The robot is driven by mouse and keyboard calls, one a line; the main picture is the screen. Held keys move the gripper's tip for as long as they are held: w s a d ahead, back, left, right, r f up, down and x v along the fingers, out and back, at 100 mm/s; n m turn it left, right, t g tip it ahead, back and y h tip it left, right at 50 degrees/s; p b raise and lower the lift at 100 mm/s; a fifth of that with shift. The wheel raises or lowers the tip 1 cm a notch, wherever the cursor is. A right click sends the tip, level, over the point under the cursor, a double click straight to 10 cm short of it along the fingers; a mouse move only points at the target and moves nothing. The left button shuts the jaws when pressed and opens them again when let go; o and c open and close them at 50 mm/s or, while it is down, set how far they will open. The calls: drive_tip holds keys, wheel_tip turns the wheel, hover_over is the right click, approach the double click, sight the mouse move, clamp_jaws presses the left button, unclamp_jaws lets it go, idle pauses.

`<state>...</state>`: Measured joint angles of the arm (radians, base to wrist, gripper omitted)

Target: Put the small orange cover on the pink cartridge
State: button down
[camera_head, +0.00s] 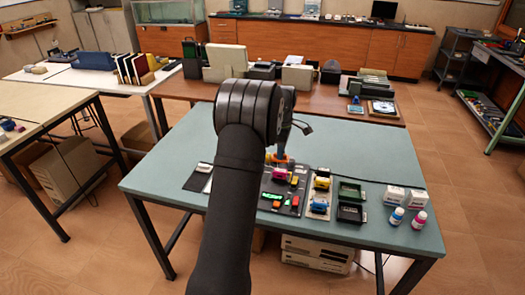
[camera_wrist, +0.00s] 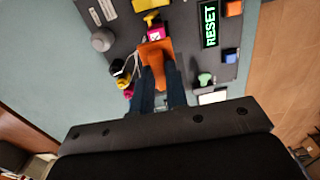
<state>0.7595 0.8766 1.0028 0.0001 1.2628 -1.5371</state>
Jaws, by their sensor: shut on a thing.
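My gripper (camera_wrist: 160,76) is shut on the small orange cover (camera_wrist: 156,56), held between its dark blue fingers in the wrist view. The pink cartridge (camera_wrist: 154,34) has a white mark and shows just beyond the cover's far edge. In the head view the cover (camera_head: 281,158) shows as an orange patch below my arm's end, close above the pink cartridge (camera_head: 280,174) on the dark panel. The cover hides part of the cartridge, and I cannot tell whether the two touch.
A dark panel (camera_wrist: 195,58) carries a green RESET sign (camera_wrist: 209,24), a grey knob (camera_wrist: 103,39), a blue block (camera_wrist: 231,56) and several coloured parts. Dark trays (camera_head: 351,213) and white boxes (camera_head: 393,195) with bottles stand to the right on the table (camera_head: 330,255).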

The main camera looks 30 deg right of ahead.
sight(281, 171)
drive_tip(key=shift+d+f, duration=0.1)
drive_tip(key=shift+f, duration=2.3)
drive_tip(key=shift+s+f, duration=0.1)
drive_tip(key=shift+f, duration=0.5)
drive_tip(key=c, duration=0.9)
unclamp_jaws()
drive_tip(key=shift+c, duration=0.2)
drive_tip(key=shift+r, duration=3.8)
drive_tip(key=shift+f, duration=3.7)
